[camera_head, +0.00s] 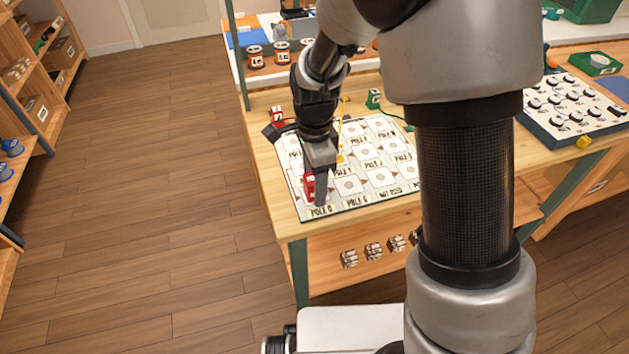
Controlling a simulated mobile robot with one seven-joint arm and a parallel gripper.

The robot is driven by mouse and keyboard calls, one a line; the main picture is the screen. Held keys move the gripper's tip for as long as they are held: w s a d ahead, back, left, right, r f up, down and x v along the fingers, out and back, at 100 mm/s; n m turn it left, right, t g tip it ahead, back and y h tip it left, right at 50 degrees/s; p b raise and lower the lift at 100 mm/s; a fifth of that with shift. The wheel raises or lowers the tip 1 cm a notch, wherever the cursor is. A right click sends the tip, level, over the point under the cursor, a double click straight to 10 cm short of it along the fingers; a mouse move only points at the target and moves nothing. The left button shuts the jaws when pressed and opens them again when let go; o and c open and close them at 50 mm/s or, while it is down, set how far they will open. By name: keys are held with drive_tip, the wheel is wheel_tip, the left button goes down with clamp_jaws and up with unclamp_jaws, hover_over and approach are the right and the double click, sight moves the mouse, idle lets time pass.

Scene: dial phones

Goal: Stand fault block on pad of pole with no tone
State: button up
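A red block (308,187) stands at my gripper's fingertips, low on the white pole chart (296,199), just above the label "POLE G". My gripper (315,192) points down there. One grey finger shows right against the block's right side; the other finger is not clearly visible, so I cannot tell whether the grip is closed on it. The chart has rows of pale square pads (349,185) with pole labels; a front label reads "NOT USED". My arm covers the chart's right part. Another red block (278,115) lies behind the chart's back left corner.
A small green block (374,98) stands on the table (265,165) behind the chart. Labelled jars (255,56) line the back shelf. A board of round dials (570,108) is at the right.

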wheel_tip(320, 180, up, 13)
drive_tip(key=p, duration=0.3)
drive_tip(key=s+d+r+n+t, duration=0.2)
drive_tip(key=s+d+r+n, duration=0.4)
drive_tip(key=s+n, duration=0.1)
drive_tip(key=s+d+r+n+t, duration=0.3)
drive_tip(key=s+d+r+n, duration=0.2)
drive_tip(key=s, duration=0.4)
drive_tip(key=d+n, duration=0.1)
drive_tip(key=n, duration=0.1)
drive_tip(key=shift+s+d+r+n+t, duration=0.25)
drive_tip(key=shift+s+r+n+t, duration=0.05)
drive_tip(key=shift+r+n, duration=0.1)
drive_tip(key=shift+r, duration=0.1)
wheel_tip(320, 180, up, 15)
drive_tip(key=p, duration=1.5)
